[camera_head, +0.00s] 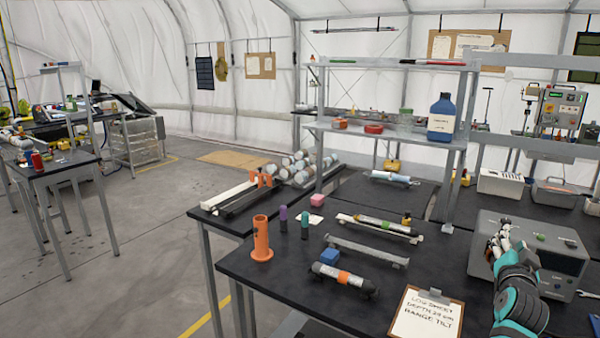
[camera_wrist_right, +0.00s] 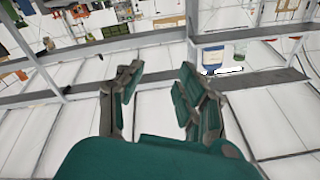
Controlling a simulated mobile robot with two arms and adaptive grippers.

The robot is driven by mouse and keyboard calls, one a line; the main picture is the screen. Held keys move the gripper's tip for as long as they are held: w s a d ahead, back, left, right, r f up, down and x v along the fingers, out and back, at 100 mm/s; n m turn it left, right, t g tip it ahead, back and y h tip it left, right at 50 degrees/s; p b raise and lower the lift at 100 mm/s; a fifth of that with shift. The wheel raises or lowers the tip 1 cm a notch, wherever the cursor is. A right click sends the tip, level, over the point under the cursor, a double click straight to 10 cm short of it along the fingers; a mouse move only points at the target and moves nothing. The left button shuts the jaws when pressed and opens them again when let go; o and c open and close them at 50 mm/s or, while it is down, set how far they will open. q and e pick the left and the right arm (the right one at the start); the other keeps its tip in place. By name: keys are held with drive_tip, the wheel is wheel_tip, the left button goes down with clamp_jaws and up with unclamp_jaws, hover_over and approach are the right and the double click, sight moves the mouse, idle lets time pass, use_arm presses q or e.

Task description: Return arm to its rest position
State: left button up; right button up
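My right arm (camera_head: 520,295) comes in from the lower right in the head view. Its gripper (camera_head: 501,236) is raised in front of the grey instrument box at the right of the bench. In the right wrist view the two fingers of this gripper (camera_wrist_right: 160,80) stand apart with nothing between them. They point toward the shelf rails and white tent wall. My left gripper is not in view.
A shelf with a blue bottle (camera_head: 441,118) rises behind. Open floor lies left.

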drive_tip(key=s+a+f+n+g+y, duration=0.35)
drive_tip(key=s+a+f, duration=0.35)
drive_tip(key=f, duration=0.4)
drive_tip(key=s+a+f+n+g+y, duration=0.25)
drive_tip(key=s+a+f+n, duration=0.25)
drive_tip(key=s+a+f, duration=0.45)
drive_tip(key=s+a+f+n+g+y, duration=0.25)
drive_tip(key=s+a+f, duration=0.25)
drive_tip(key=s, duration=0.7)
drive_tip(key=s+a+f+n+g+y, duration=0.15)
drive_tip(key=s+a+f+g, duration=0.3)
drive_tip(key=s, duration=0.65)
wheel_tip(320, 180, down, 28)
drive_tip(key=s+g, duration=0.1)
drive_tip(key=s, duration=0.1)
drive_tip(key=s+d+f+g, duration=0.1)
drive_tip(key=s+d+f, duration=0.1)
drive_tip(key=s+f, duration=1.2)
drive_tip(key=shift+s+n+h, duration=0.4)
drive_tip(key=shift+s+n, duration=0.05)
drive_tip(key=shift+s, duration=0.6)
